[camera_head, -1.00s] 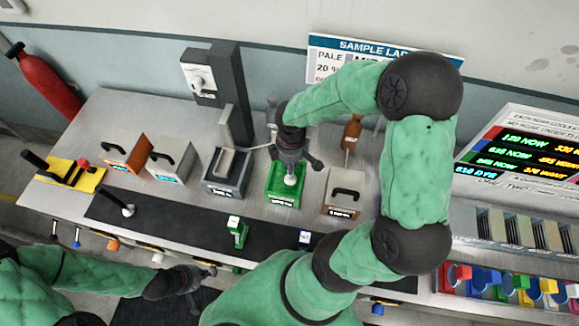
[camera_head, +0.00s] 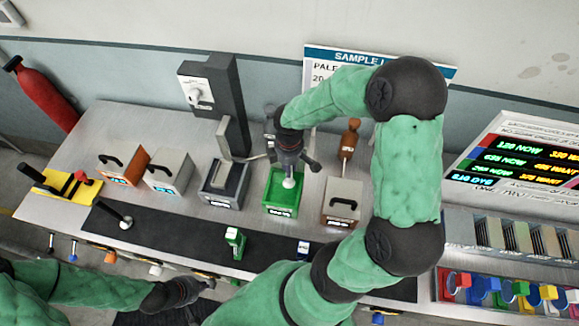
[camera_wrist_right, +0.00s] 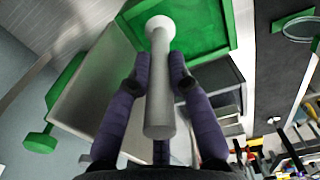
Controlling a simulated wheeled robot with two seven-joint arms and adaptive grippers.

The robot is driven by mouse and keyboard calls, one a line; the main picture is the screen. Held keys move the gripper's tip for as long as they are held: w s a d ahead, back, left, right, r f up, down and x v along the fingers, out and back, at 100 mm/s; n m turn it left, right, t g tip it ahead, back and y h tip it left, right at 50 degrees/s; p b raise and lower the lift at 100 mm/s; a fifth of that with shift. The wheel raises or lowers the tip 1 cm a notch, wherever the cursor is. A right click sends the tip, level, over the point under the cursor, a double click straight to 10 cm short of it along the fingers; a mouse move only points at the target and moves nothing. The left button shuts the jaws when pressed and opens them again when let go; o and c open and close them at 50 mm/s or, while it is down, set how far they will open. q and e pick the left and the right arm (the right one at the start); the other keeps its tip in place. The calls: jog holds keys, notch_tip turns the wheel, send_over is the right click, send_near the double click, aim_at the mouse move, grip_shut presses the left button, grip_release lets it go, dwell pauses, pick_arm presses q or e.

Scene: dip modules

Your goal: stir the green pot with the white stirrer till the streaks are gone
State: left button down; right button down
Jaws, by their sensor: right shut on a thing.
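The green pot (camera_head: 282,204) stands on the bench near the middle in the head view. The white stirrer (camera_wrist_right: 160,88) is upright between the fingers of my right gripper (camera_head: 290,163), which is shut on it. Its rounded white end shows over the pot's green interior in the head view; I cannot tell how deep it reaches. The pot also fills the top of the right wrist view (camera_wrist_right: 212,22). I can make out no streaks. My left gripper (camera_head: 201,291) hangs at the bench's front edge, low in the head view; its fingers are too small to read.
A grey stand (camera_head: 229,100) and a dark open-topped box (camera_head: 222,188) are left of the pot. A brown-fronted box (camera_head: 342,203) with a black handle is close on its right. A small green block (camera_head: 234,242) sits on the dark strip in front.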

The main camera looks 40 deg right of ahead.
jog(key=shift+w+a, duration=0.95)
jog(key=shift+w, duration=0.25)
jog(key=shift+s+a, duration=0.1)
jog(key=s+a, duration=0.1)
jog(key=a, duration=0.1)
jog(key=s+a, duration=0.2)
jog(key=shift+b, duration=0.4)
jog(key=shift+s+d, duration=0.15)
jog(key=shift+s+d, duration=0.9)
jog(key=shift+s, duration=0.25)
jog(key=shift+w+d+p, duration=0.3)
jog(key=shift+w+d, duration=0.55)
jog(key=shift+d, duration=0.2)
jog(key=shift+w+d+p, duration=0.25)
jog(key=shift+w+d, duration=0.55)
jog(key=shift+d, duration=0.2)
